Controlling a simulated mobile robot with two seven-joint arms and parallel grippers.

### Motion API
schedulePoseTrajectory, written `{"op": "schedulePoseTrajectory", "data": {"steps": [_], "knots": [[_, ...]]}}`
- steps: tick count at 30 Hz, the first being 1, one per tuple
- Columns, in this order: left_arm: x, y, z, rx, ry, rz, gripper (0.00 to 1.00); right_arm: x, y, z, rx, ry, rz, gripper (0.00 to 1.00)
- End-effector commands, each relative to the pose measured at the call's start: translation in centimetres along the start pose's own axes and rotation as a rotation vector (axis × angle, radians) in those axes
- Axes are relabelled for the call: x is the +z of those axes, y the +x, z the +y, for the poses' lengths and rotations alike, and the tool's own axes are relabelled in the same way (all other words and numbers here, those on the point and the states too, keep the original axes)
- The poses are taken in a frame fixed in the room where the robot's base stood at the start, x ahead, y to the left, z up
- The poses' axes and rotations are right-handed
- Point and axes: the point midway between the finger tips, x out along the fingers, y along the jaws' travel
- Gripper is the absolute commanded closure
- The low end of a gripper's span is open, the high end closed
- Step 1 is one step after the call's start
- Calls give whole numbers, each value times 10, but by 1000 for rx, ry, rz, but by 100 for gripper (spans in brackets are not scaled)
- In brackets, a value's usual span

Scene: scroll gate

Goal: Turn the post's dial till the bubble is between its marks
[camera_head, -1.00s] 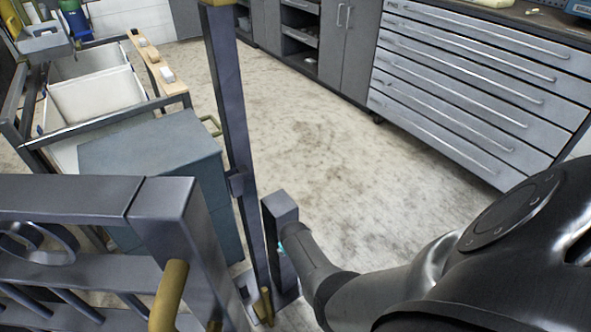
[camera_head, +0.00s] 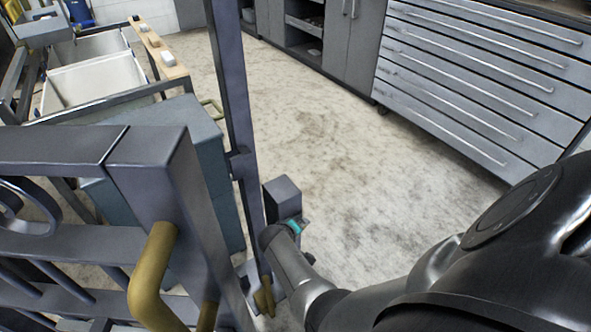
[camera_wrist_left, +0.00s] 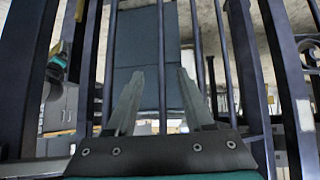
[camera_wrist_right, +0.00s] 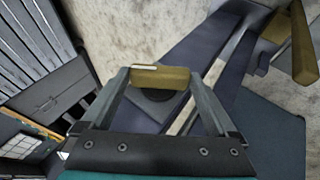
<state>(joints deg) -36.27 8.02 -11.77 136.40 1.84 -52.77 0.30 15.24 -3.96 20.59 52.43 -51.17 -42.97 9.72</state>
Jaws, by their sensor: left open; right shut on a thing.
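The short dark post (camera_head: 283,196) stands beside the tall upright in the head view. My right arm reaches to it from the right, its gripper largely hidden there. In the right wrist view my right gripper (camera_wrist_right: 159,78) is shut on a brass bar-shaped piece, the dial's grip (camera_wrist_right: 172,78), in front of a dark round part on the post. A short pale strip (camera_wrist_right: 145,67) lies along the grip's edge. I cannot make out the bubble or its marks. My left gripper (camera_wrist_left: 157,95) is open and empty, facing the bars; it is outside the head view.
The barred gate (camera_head: 75,215) with a brass handle (camera_head: 151,272) fills the lower left. A tall upright (camera_head: 233,110) stands beside the post, a brass piece (camera_head: 264,298) at its foot. A blue-grey cabinet (camera_head: 205,150) is behind. Open floor (camera_head: 350,135) reaches the drawers (camera_head: 470,85).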

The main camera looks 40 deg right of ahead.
Motion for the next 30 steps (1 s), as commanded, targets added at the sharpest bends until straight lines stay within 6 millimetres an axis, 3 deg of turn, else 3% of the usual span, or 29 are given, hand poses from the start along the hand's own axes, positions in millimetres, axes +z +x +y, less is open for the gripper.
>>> {"op": "schedulePoseTrajectory", "data": {"steps": [19, 20, 22, 30], "knots": [[-4, 4, 6, 16, -3, 57, 48, 4, 1, -1, 19, -9, -10, 62], [-4, 4, 6, 16, -3, 57, 48, 4, 1, -1, 19, -9, -10, 5], [-4, 4, 6, 16, -3, 57, 48, 4, 1, -1, 19, -9, -9, 0], [-4, 3, 5, 15, -1, 51, 48, 2, 0, 0, 19, -8, -5, 0]]}}
